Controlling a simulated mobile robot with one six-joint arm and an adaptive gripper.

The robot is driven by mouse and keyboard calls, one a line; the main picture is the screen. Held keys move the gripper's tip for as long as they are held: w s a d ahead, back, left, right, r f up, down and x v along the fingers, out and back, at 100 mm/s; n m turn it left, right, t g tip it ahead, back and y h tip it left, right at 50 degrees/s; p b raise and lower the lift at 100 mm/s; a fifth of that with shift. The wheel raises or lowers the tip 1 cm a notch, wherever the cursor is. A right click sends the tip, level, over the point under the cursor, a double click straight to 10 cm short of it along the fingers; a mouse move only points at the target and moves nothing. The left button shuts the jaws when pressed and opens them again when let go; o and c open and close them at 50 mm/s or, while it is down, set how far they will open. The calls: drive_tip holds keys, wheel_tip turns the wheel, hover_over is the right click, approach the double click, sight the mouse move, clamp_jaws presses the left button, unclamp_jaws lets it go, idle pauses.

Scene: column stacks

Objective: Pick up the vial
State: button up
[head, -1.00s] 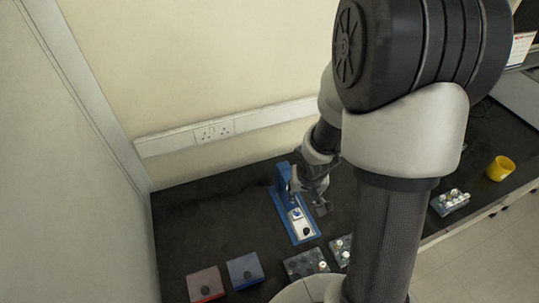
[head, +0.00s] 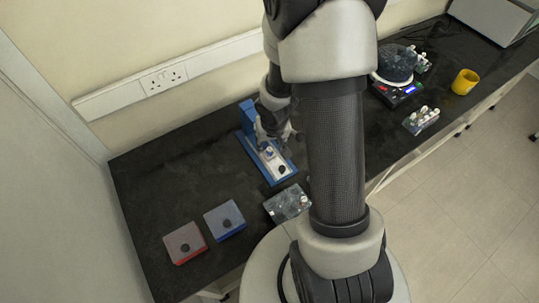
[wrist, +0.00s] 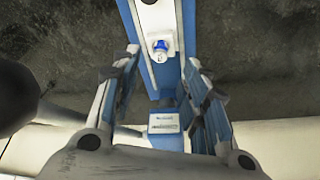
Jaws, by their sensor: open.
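The vial (wrist: 160,50) has a blue cap and stands in the white part of a blue stand (wrist: 181,90), seen nearly from above in the wrist view. My gripper (wrist: 162,82) is open, with one finger on each side of the blue stand's column and the vial ahead of the fingertips, touching neither as far as I can tell. In the head view my gripper (head: 277,134) is over the back part of the blue stand (head: 284,180). The vial is small there and partly hidden by my gripper.
A red box (head: 185,243) and a blue box (head: 225,220) lie at the left front of the black bench. A vial rack (head: 287,203) stands near the stand. Another rack (head: 421,120), a scale (head: 395,95) and a yellow cup (head: 465,82) are at the right.

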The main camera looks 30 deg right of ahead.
sight(269, 149)
drive_tip(key=b+x, duration=0.4)
drive_tip(key=x, duration=0.2)
drive_tip(key=shift+s, duration=0.1)
drive_tip(key=shift+r, duration=0.2)
drive_tip(key=shift+c, duration=0.5)
drive_tip(key=c, duration=0.8)
drive_tip(key=shift+c, duration=0.2)
